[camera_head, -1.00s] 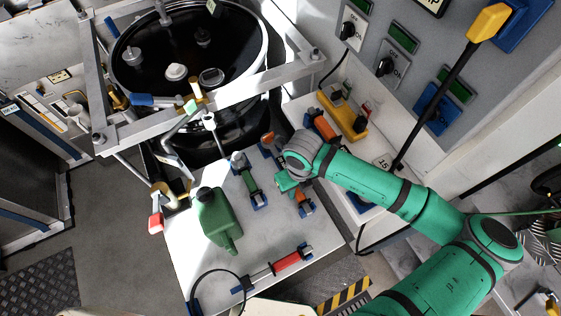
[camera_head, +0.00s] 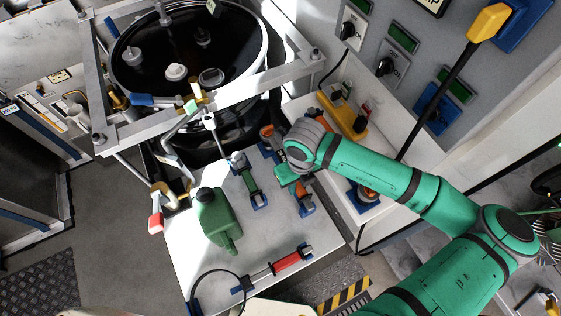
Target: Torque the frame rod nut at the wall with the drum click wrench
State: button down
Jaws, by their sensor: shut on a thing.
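My gripper (camera_head: 287,175) is above the white bench, over the middle of an orange-handled wrench (camera_head: 303,198). It is shut on this wrench, though the wrist and green fingers hide the grip itself. The wrench's far end shows near the drum; its near end is at a blue cradle (camera_head: 306,211). I cannot tell whether it is clear of the cradle. No readable label shows which tool is the drum click wrench. The grey frame (camera_head: 262,83) surrounds the black drum (camera_head: 190,50). A nut-like fitting (camera_head: 315,53) sits at its right corner, nearest the wall panel.
A green-handled tool (camera_head: 248,178), a green jug (camera_head: 215,218) and a red-handled tool (camera_head: 287,262) occupy the bench. A yellow device (camera_head: 345,112) stands on the right-hand shelf. A black lever with a yellow end (camera_head: 489,21) projects from the wall panel.

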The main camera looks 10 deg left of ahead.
jog(key=shift+r, duration=1.9)
jog(key=shift+r, duration=2.6)
jog(key=shift+r, duration=1.9)
jog(key=shift+f, duration=0.1)
